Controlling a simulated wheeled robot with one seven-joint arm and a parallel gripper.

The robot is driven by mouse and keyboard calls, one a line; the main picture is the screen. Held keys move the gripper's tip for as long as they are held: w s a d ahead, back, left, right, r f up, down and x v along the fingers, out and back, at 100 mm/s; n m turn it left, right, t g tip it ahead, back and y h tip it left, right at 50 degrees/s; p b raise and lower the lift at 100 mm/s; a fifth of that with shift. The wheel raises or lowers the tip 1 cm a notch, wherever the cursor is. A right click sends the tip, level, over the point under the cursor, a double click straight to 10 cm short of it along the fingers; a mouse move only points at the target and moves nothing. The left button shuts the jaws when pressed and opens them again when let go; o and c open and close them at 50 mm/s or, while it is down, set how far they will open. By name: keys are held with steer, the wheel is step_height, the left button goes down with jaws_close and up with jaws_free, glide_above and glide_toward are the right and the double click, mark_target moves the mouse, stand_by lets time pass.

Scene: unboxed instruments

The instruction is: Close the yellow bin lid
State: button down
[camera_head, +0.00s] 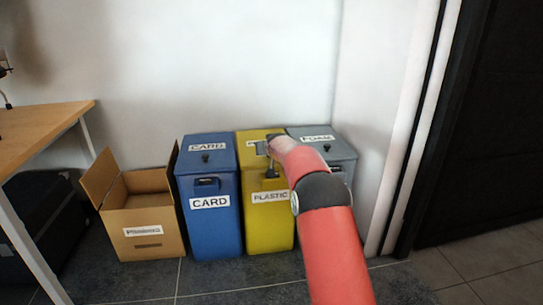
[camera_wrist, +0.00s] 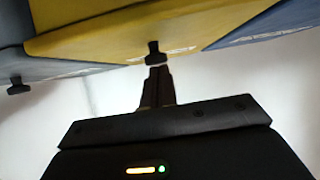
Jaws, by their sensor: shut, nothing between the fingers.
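The yellow bin (camera_head: 268,225), labelled PLASTIC, stands between a blue bin and a grey bin. Its yellow lid (camera_head: 250,135) lies on top, roughly level with the neighbouring lids, and is partly hidden by my arm. I cannot tell whether a small gap remains under it. In the wrist view the yellow lid (camera_wrist: 110,30) fills the top, with a black knob (camera_wrist: 153,50) at its edge. My gripper (camera_wrist: 157,70) is shut and empty, its fingertips pointing at the knob, very close to it; contact is unclear. In the head view my gripper (camera_head: 271,173) is at the bin's upper front.
The blue bin (camera_head: 212,225), labelled CARD, and the grey bin (camera_head: 340,160) stand close on either side with lids down. An open cardboard box (camera_head: 150,240) is at the left, near a wooden table (camera_head: 45,125). Free floor lies in front.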

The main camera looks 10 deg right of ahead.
step_height(320, 180, up, 3)
steer(key=shift+s+r+p, duration=0.1)
steer(key=shift+r+p, duration=0.1)
steer(key=shift+p, duration=0.3)
steer(key=s+f+b, duration=0.1)
steer(key=s+f, duration=0.2)
steer(key=s, duration=0.6)
steer(key=s+r+g+p, duration=0.1)
steer(key=s+r+p, duration=0.1)
steer(key=s+r, duration=0.7)
steer(key=s+r+g+p, duration=0.25)
steer(key=s+r, duration=0.25)
steer(key=s, duration=0.8)
steer(key=s+g+p, duration=0.3)
steer(key=s+p, duration=0.2)
steer(key=s, duration=2.4)
steer(key=shift+s+r+p, duration=0.15)
steer(key=shift+s+p, duration=0.15)
